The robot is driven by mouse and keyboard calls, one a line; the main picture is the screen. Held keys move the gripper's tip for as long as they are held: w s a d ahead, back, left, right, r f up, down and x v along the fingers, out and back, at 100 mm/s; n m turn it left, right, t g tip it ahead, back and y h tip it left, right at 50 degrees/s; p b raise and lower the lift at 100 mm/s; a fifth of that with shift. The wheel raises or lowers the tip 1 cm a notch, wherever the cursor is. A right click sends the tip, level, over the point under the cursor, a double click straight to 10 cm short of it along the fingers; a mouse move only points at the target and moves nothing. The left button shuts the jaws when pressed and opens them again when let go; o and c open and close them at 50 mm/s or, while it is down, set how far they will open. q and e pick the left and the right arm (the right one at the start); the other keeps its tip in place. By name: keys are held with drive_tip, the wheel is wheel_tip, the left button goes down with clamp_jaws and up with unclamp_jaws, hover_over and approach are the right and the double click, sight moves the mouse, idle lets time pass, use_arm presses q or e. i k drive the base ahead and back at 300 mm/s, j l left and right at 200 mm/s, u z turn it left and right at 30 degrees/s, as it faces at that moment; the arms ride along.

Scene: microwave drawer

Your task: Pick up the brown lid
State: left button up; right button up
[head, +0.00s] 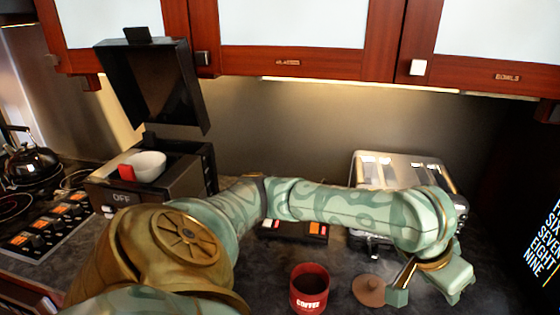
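The brown lid (369,290) is a round brown disc with a small knob, lying on the dark counter near the bottom right. My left arm reaches across the view, and its gripper (426,296) is just right of the lid. Its two green fingers are spread apart with nothing seen between them. The nearer finger is close beside the lid's right edge; I cannot tell whether they touch. My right gripper is not in view.
A red coffee mug (310,287) stands left of the lid. A metal toaster (405,170) stands behind my forearm. An opened black appliance (150,185) holds a white bowl (149,165) at left. A kettle (30,163) is at far left. Cabinets (300,62) hang above.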

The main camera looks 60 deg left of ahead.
sight(369, 289)
drive_tip(key=l+u, duration=0.1)
drive_tip(key=l, duration=0.35)
drive_tip(key=u, duration=1.6)
